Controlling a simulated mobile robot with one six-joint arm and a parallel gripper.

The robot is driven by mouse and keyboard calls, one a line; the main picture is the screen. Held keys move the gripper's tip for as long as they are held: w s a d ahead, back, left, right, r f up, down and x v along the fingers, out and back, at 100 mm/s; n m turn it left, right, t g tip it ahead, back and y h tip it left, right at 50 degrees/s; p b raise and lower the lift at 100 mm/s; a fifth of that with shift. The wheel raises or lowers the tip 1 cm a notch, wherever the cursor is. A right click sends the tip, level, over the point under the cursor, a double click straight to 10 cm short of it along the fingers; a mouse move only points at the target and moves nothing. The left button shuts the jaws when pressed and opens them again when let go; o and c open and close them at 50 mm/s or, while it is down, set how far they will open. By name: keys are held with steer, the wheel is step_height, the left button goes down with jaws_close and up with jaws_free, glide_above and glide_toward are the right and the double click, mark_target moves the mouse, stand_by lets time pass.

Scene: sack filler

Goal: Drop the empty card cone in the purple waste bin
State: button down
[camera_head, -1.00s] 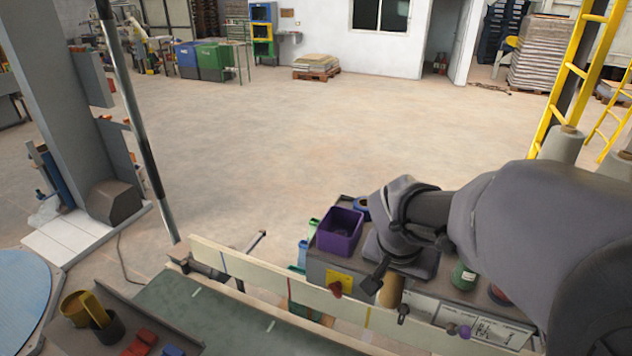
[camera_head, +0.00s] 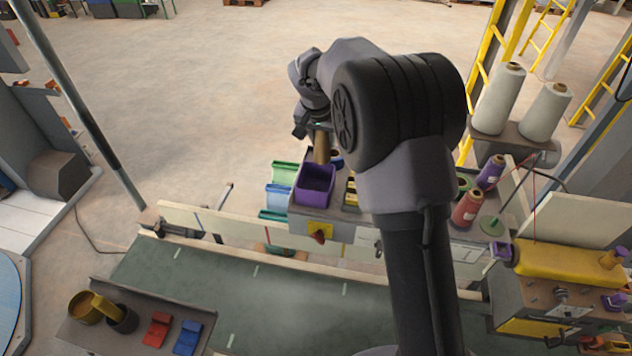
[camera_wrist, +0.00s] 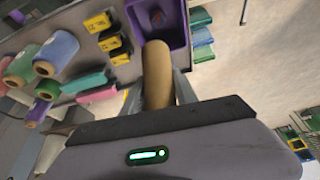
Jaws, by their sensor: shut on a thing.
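The empty card cone (camera_wrist: 157,72) is tan and stands out between the two fingers of my gripper (camera_wrist: 158,88) in the wrist view. My gripper is shut on it. The cone's far end overlaps the near part of the purple waste bin (camera_wrist: 180,37) in that view. In the head view the cone (camera_head: 321,146) hangs from my gripper (camera_head: 318,130) above the back edge of the purple bin (camera_head: 314,190). The fingers are small in the head view and partly hidden by my arm.
Green and blue trays (camera_head: 281,196) hang left of the bin. Yellow boxes (camera_wrist: 108,33) and thread cones (camera_wrist: 54,52) stand on the other side. A red spool (camera_head: 467,208) and a purple spool (camera_head: 490,172) stand at right. The dark green conveyor (camera_head: 255,300) runs in front.

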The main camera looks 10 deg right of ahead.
step_height(320, 180, down, 5)
steer(key=b, duration=0.2)
steer(key=shift+b, duration=0.35)
steer(key=shift+r, duration=0.1)
steer(key=c, duration=0.9)
jaws_free()
steer(key=shift+r, duration=0.1)
steer(key=v, duration=1.7)
steer(key=shift+r, duration=0.15)
